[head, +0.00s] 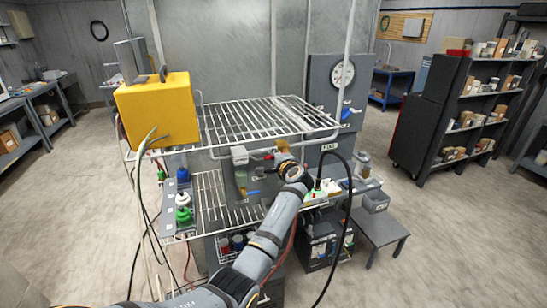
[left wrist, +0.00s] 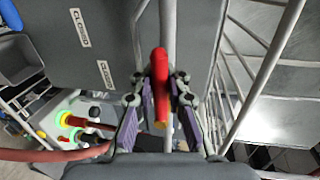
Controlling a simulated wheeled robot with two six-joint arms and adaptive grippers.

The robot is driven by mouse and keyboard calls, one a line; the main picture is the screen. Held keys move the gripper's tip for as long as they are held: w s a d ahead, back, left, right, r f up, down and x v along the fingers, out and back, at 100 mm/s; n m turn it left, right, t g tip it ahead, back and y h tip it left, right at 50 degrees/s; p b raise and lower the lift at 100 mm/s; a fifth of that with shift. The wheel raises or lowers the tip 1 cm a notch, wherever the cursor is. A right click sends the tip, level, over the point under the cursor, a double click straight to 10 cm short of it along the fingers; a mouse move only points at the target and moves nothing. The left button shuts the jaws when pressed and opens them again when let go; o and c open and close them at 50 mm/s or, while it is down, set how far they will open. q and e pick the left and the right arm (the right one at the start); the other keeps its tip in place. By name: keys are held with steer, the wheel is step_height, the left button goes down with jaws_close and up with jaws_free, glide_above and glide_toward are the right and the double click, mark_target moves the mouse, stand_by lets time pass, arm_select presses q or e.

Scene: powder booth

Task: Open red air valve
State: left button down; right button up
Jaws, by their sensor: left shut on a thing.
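The red air valve's handle (left wrist: 159,65) shows in the left wrist view as a long red lever with an orange-yellow end. It lies between the purple-padded fingers of my left gripper (left wrist: 160,110), which is shut on it. Two labels reading CLOSED (left wrist: 82,28) are on the grey panel beside it. My right gripper is not in view.
A yellow box (head: 157,110) stands at the left of the wire shelf (head: 255,118). A gauge (head: 342,74) and a blue handle (head: 347,113) are on the grey panel to the right. A black hose (head: 349,215) hangs close to my left wrist.

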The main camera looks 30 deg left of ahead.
arm_select(q)
steer(key=shift+f, duration=0.3)
steer(key=c, duration=1.7)
jaws_free()
steer(key=shift+s, duration=0.1)
steer(key=o, duration=0.3)
steer(key=shift+r, duration=0.3)
steer(key=shift+o, duration=0.2)
steer(key=v, duration=0.7)
steer(key=shift+s+d, duration=0.25)
